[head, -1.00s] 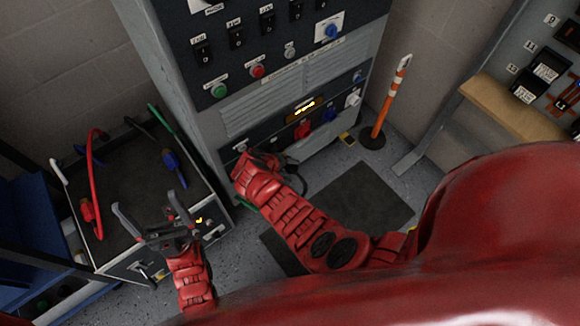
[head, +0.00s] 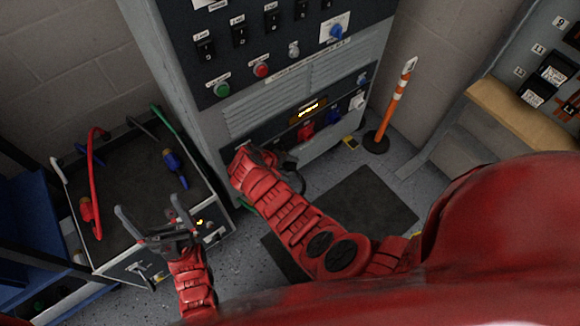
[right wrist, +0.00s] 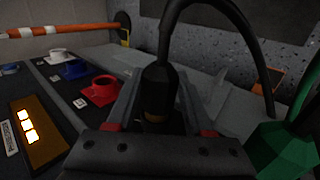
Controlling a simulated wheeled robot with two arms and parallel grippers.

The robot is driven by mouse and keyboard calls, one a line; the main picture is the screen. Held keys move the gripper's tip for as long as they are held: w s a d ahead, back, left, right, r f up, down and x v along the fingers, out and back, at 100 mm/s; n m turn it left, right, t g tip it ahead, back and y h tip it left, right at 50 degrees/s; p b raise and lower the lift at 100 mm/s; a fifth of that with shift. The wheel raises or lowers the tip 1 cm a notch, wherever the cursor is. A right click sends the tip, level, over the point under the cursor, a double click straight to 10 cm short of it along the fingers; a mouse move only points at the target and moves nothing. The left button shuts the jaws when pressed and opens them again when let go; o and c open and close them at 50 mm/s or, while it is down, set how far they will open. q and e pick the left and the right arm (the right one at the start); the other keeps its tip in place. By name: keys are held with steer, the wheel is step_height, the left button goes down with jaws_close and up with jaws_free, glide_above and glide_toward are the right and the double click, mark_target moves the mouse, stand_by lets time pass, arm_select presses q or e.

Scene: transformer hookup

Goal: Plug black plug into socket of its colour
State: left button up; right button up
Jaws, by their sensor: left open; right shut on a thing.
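The black plug (right wrist: 158,88) is between the fingers of my right gripper (right wrist: 157,110), with its black cable arching up and over to the right. In the head view my right gripper (head: 276,163) is at the lower left end of the cabinet front, and the black cable (head: 298,182) loops beside it. The plug's tip and any black socket are hidden, so I cannot tell whether the plug is in a socket. My left gripper (head: 148,208) is open and empty over the near edge of the cart.
Red (head: 305,131), blue (head: 333,117) and white (head: 358,101) sockets line the cabinet's lower panel. A green plug (right wrist: 283,147) is close to the right gripper. The cart (head: 130,178) carries red, blue and green leads. An orange post (head: 392,108) stands right of the cabinet.

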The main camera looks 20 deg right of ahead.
steer(key=shift+w+a+f+b, duration=0.1)
steer(key=shift+w+a+b, duration=0.1)
steer(key=shift+w+b, duration=0.4)
steer(key=o, duration=1.6)
steer(key=shift+c, duration=0.2)
steer(key=shift+a, duration=0.1)
steer(key=shift+p+v, duration=0.55)
steer(key=shift+v, duration=0.3)
steer(key=shift+p+v, duration=1.25)
steer(key=shift+v, duration=1.45)
